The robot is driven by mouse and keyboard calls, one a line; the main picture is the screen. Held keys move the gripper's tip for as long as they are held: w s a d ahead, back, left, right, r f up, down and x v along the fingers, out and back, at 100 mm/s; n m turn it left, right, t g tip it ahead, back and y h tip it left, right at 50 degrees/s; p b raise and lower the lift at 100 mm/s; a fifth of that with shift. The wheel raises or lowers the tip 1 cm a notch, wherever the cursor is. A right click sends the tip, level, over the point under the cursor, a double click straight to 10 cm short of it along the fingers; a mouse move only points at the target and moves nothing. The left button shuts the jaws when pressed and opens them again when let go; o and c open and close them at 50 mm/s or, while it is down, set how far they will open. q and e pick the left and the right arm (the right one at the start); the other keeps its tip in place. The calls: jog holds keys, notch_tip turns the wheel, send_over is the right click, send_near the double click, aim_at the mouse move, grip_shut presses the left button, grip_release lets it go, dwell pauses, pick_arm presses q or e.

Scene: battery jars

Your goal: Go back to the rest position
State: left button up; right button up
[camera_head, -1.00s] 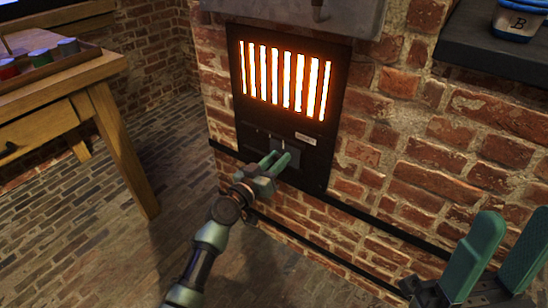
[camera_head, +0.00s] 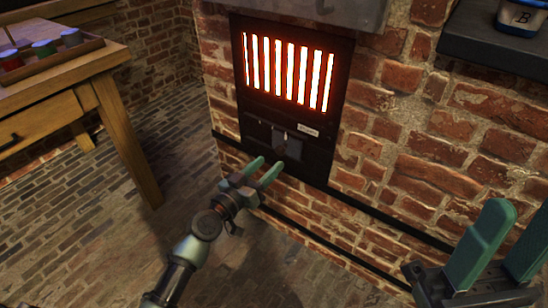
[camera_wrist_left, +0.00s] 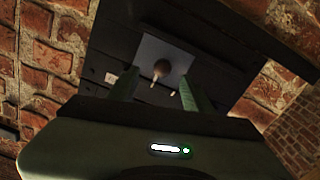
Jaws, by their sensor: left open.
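My left gripper (camera_head: 264,171) is open and empty in front of the lower part of the black heater panel (camera_head: 308,165), apart from it. Its two green fingers also show in the left wrist view (camera_wrist_left: 156,88), spread on either side of a grey plate (camera_wrist_left: 163,57) with a round knob on the panel. My right gripper (camera_head: 505,245) stands at the lower right of the head view, its two green fingers upright and spread apart with nothing between them.
The heater's bars (camera_head: 288,70) glow orange-white in the brick wall (camera_head: 440,165). A wooden table (camera_head: 60,95) with a tray of small coloured jars stands at the left. A dark shelf (camera_head: 490,55) at the upper right holds a jar marked B (camera_head: 521,16). The brick floor between is clear.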

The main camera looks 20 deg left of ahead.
pick_arm(q)
jog(key=shift+s+a, duration=0.1)
jog(key=shift+s, duration=0.2)
jog(key=shift+r, duration=0.1)
